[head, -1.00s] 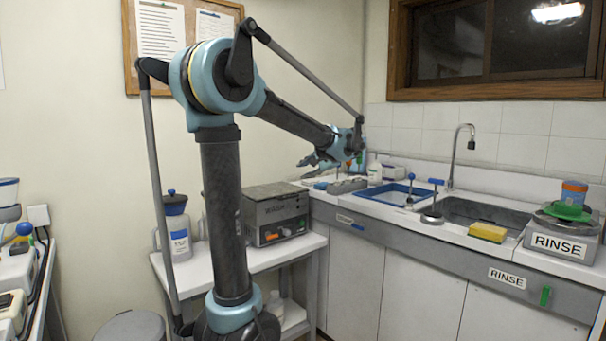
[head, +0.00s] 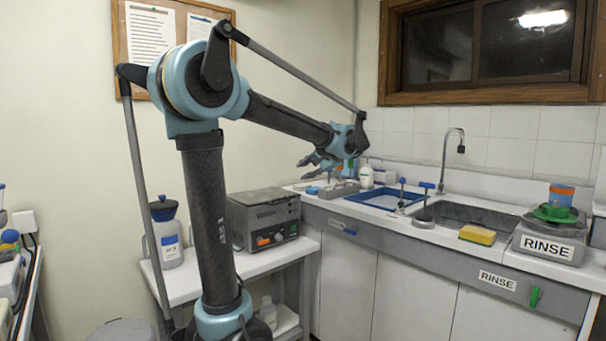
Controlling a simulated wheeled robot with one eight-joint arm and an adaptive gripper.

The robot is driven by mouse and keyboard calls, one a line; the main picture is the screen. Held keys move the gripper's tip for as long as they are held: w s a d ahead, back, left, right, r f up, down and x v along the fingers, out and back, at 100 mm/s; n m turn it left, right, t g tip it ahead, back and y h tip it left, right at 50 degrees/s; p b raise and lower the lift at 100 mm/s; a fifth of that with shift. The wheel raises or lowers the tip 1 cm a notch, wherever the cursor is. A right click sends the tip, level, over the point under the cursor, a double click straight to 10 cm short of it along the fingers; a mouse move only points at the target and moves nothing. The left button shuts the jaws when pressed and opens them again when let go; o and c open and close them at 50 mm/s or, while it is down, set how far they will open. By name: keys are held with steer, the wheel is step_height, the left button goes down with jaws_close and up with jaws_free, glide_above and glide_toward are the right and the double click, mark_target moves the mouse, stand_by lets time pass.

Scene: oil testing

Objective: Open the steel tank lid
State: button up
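A grey steel tank (head: 250,223) with a control panel and an orange knob stands on a small white table. Its flat lid (head: 262,195) lies shut on top. Part of the tank's left side is behind my arm. My gripper (head: 309,167) is at the end of the outstretched arm, near the far end of the counter. It is to the right of the tank and higher in the picture, apart from it. Its fingers look spread, with nothing visible between them.
A white bottle (head: 166,235) with a blue cap stands left of the tank. A grey bin (head: 122,332) stands on the floor.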

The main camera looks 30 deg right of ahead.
steer(key=shift+v, duration=1.2)
steer(key=shift+f, duration=0.1)
